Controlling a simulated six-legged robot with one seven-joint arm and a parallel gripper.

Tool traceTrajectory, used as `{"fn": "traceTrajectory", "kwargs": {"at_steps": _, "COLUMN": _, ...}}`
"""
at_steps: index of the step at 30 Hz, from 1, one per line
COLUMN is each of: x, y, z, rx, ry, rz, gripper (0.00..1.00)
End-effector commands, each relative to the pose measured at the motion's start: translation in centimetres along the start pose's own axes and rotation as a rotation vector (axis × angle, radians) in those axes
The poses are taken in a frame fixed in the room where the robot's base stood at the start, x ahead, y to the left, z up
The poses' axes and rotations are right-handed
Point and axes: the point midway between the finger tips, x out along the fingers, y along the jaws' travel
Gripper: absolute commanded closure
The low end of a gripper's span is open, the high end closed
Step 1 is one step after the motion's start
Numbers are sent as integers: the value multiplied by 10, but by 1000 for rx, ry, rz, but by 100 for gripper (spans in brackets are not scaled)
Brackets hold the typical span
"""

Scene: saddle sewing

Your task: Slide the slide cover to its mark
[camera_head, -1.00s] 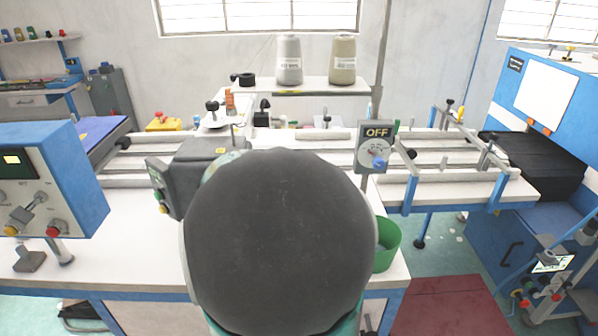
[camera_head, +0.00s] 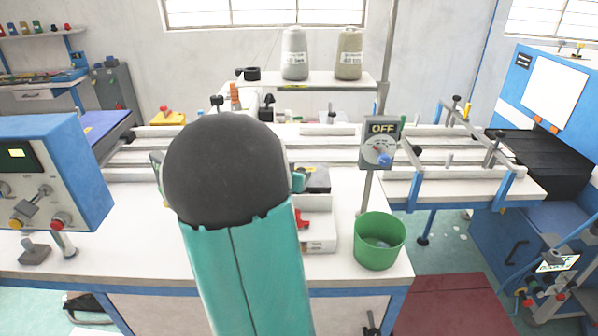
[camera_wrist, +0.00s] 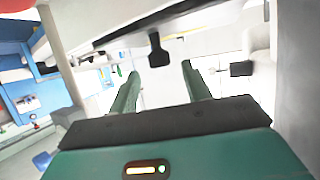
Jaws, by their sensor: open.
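I cannot pick out the slide cover or its mark with certainty. My gripper (camera_wrist: 160,70) shows in the wrist view with its two green fingers apart and nothing between them. A dark knob-like piece (camera_wrist: 158,52) on a short stem shows just beyond the gap between the fingertips, under a long dark edge (camera_wrist: 150,24). I cannot tell whether it belongs to the cover. In the head view my dark arm joint and teal link hide my gripper and much of the sewing machine. To their right is a white block (camera_head: 318,232) with a red part and a dark top (camera_head: 316,180).
A green bin (camera_head: 379,242) stands at the table's right front. An OFF switch box (camera_head: 380,142) is on a post behind it. Rails (camera_head: 450,158) run along the back. A blue control box (camera_head: 50,170) stands left.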

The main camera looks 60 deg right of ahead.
Motion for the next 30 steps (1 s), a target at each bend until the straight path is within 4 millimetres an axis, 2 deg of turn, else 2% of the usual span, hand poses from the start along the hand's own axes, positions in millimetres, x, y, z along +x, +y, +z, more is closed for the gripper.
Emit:
{"fn": "traceTrajectory", "kwargs": {"at_steps": 3, "x": 18, "y": 1, "z": 0, "rx": -2, "ry": -1, "rz": 2, "gripper": 52}}
{"fn": "traceTrajectory", "kwargs": {"at_steps": 6, "x": 27, "y": 0, "z": 0, "rx": -1, "ry": 0, "rz": 2, "gripper": 52}}
{"fn": "traceTrajectory", "kwargs": {"at_steps": 16, "x": 31, "y": 0, "z": 0, "rx": -1, "ry": 0, "rz": -1, "gripper": 52}}
{"fn": "traceTrajectory", "kwargs": {"at_steps": 17, "x": 31, "y": 0, "z": 0, "rx": -1, "ry": 0, "rz": -1, "gripper": 56}}
{"fn": "traceTrajectory", "kwargs": {"at_steps": 21, "x": 30, "y": 0, "z": 0, "rx": -1, "ry": 0, "rz": -1, "gripper": 83}}
{"fn": "traceTrajectory", "kwargs": {"at_steps": 24, "x": 30, "y": 0, "z": 0, "rx": -1, "ry": 0, "rz": -1, "gripper": 100}}
{"fn": "traceTrajectory", "kwargs": {"at_steps": 30, "x": 17, "y": 4, "z": 4, "rx": -1, "ry": 0, "rz": -3, "gripper": 100}}
